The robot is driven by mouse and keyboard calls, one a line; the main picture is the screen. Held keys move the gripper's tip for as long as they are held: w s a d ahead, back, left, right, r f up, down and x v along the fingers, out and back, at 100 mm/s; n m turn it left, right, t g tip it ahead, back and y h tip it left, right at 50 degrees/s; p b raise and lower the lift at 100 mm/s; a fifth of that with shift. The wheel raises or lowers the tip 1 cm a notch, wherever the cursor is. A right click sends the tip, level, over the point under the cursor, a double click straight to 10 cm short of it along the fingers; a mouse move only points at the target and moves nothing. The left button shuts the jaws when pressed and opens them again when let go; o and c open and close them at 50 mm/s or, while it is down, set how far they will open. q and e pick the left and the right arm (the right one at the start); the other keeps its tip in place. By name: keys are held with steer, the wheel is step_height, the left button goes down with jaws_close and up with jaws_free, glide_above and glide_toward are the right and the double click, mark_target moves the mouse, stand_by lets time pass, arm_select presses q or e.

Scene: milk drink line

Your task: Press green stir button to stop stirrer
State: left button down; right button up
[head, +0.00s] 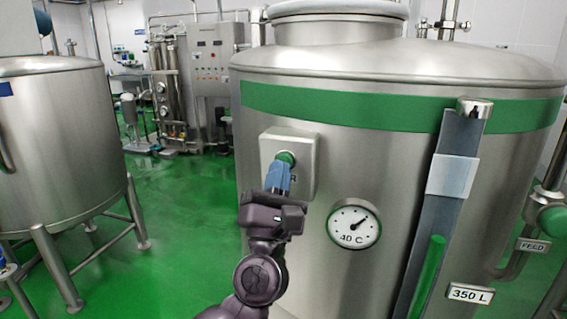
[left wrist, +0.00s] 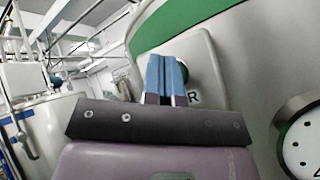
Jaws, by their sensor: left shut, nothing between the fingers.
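The green stir button (head: 286,157) sits on a light grey box (head: 302,165) on the front of the large steel tank (head: 395,140). My left gripper (head: 287,166) is shut, with nothing between its blue fingers. Its tips are at the lower edge of the button in the head view; I cannot tell whether they touch it. In the left wrist view the shut blue fingers (left wrist: 166,62) point at the box (left wrist: 208,75) and hide most of the button. Part of the label under the button is hidden, and the letter R shows. My right gripper is not in view.
A round dial (head: 354,223) marked 40 C is right of the box. A level gauge (head: 455,140) with a green column stands further right, near a 350 L plate (head: 470,294). A smaller tank (head: 60,150) stands at the left. Green floor lies between the tanks.

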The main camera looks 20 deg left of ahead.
arm_select(q)
steer(key=s+p, duration=0.1)
steer(key=s, duration=0.5)
stand_by(0.6)
